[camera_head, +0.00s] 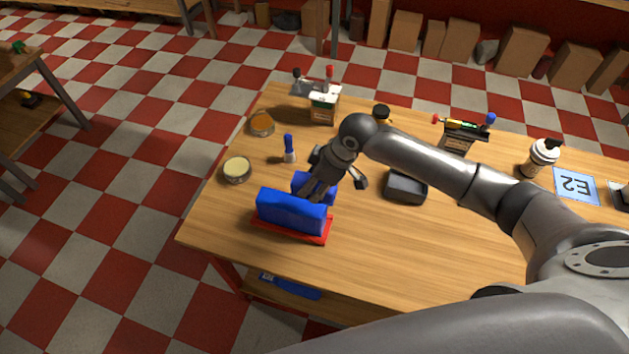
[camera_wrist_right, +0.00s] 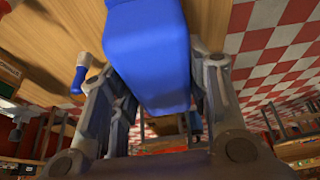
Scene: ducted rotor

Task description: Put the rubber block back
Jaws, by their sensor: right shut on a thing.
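My right gripper (camera_head: 335,180) points down over the left part of the table and is shut on a blue block, likely the rubber block (camera_head: 300,182). In the right wrist view the block (camera_wrist_right: 148,55) fills the space between the two fingers (camera_wrist_right: 160,100). In the head view the fingers partly hide it, and I cannot tell whether it touches the table. A larger blue piece (camera_head: 290,213) stands on a red tray (camera_head: 275,228), just in front of the held block. My left gripper is not in view.
Near the gripper are a blue-handled brush (camera_head: 289,148), a round tin (camera_head: 237,169), an orange-filled dish (camera_head: 262,124) and a dark tray (camera_head: 405,188). Tool holders (camera_head: 323,105) stand behind. A white bottle (camera_head: 542,157) is at right. The front middle of the tabletop (camera_head: 400,245) is clear.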

